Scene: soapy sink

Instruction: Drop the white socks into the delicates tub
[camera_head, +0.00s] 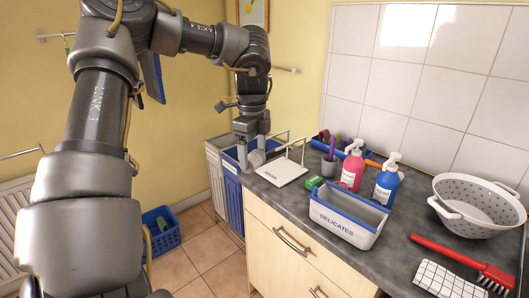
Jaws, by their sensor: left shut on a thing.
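My left gripper (252,158) is at the counter's left end, above the blue and grey bins and well left of the tub. It is shut on a small pale thing (257,159), mostly hidden by the fingers. I cannot tell for sure that this is the white socks, and I see no other white socks. My right gripper is not in view.
A white board with a wire handle (281,170), a green sponge (314,183), a pink bottle (352,170) and a blue bottle (385,187) stand between or behind. A colander (478,207), red brush (462,260) and checked cloth (447,281) lie right. A blue basket (161,230) is on the floor.

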